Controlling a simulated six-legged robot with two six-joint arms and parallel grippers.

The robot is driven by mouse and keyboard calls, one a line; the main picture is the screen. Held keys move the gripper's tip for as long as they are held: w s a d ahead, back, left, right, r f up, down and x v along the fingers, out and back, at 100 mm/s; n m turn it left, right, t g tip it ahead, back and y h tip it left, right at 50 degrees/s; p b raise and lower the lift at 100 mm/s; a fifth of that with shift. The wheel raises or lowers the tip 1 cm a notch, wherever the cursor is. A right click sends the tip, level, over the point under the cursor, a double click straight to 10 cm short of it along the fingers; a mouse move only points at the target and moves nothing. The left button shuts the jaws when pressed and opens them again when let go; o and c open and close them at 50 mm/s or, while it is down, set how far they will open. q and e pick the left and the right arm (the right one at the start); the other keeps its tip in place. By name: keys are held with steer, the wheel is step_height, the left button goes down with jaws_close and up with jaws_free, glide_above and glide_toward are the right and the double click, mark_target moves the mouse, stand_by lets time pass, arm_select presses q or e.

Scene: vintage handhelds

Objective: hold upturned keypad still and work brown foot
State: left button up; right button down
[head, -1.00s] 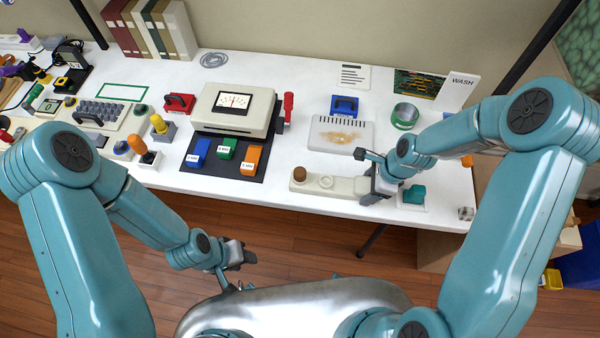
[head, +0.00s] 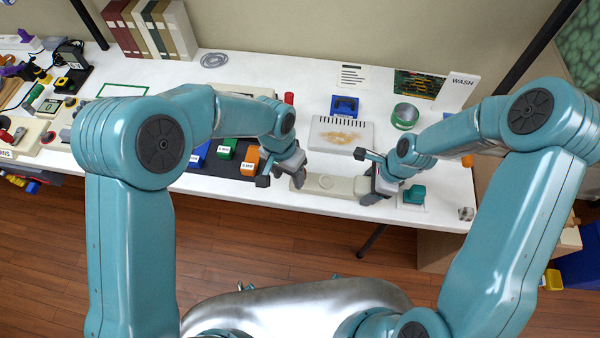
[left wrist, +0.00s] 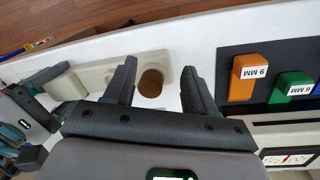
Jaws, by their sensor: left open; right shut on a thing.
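The upturned keypad is a long cream bar (head: 344,187) near the front edge of the white table. A round socket (head: 326,182) shows on its top in the head view. My right gripper (head: 367,178) is shut on the keypad's right end; it also shows at the left of the left wrist view. My left gripper (head: 281,180) is over the keypad's left end, open. In the left wrist view the round brown foot (left wrist: 151,83) lies between its two spread fingers (left wrist: 160,80). The head view hides the foot behind my left gripper.
Orange (head: 250,161) and green (head: 227,149) blocks on a dark mat stand close left of my left gripper. A stained pale panel (head: 342,134) lies behind the keypad. A teal piece (head: 414,195) sits just right of my right gripper.

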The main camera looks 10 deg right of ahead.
arm_select(q)
steer(key=shift+m+t+y, duration=0.4)
steer(key=shift+m+y, duration=0.2)
steer(key=shift+m, duration=0.1)
steer(key=d+r, duration=0.1)
steer(key=r, duration=0.1)
steer(key=w+d+r, duration=0.1)
steer(key=r, duration=0.1)
steer(key=w+d+r, duration=0.1)
steer(key=r, duration=0.1)
steer(key=shift+w+d+r, duration=0.1)
steer(key=shift+d+r, duration=0.05)
steer(key=shift+r, duration=0.1)
step_height(320, 180, down, 9)
steer(key=shift+r, duration=0.1)
jaws_close()
